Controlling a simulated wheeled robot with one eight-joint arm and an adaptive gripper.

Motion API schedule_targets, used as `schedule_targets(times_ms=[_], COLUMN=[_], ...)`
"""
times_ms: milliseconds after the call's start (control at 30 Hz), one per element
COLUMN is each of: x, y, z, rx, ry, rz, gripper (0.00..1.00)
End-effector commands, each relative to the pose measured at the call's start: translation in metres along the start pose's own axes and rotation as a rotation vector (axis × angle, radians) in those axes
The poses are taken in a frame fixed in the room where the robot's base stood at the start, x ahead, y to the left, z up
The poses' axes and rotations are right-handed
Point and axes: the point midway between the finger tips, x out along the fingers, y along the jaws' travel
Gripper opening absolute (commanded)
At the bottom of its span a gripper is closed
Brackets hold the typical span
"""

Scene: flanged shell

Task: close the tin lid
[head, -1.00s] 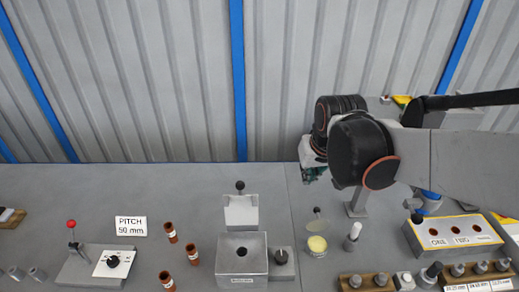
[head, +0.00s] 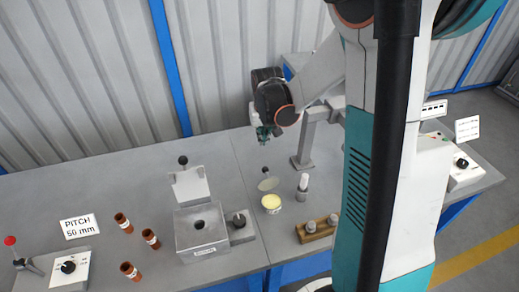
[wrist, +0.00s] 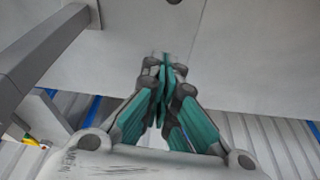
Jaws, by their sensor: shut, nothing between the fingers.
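A small round tin (head: 271,205) with pale yellow contents stands on the grey bench. Its thin lid (head: 268,184) stands open at the tin's far side, with a dark knob (head: 265,169) at its far end. My gripper (head: 263,137) is behind the tin and lid in the head view, apart from both. In the wrist view, my gripper (wrist: 163,62) has its teal fingers together with nothing between them. The tin and lid do not show in the wrist view.
A white-topped cylinder (head: 303,186) stands close on the right. A grey post stand (head: 305,150) rises right of my gripper.

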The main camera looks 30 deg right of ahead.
Motion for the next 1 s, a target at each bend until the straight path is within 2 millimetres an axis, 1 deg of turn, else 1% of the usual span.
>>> schedule_targets(times_ms=[167,400,667,800,1000], x=[0.020,0.064,0.103,0.094,0.088], y=[0.000,0.000,0.000,0.000,0.000], z=[0.000,0.001,0.001,0.018,0.034], rx=[0.001,0.000,0.000,0.000,0.000], ry=[-0.001,0.000,0.000,-0.001,0.000], rz=[0.000,0.000,0.000,0.000,0.000], gripper=[0.00,0.00,0.00,0.00,0.00])
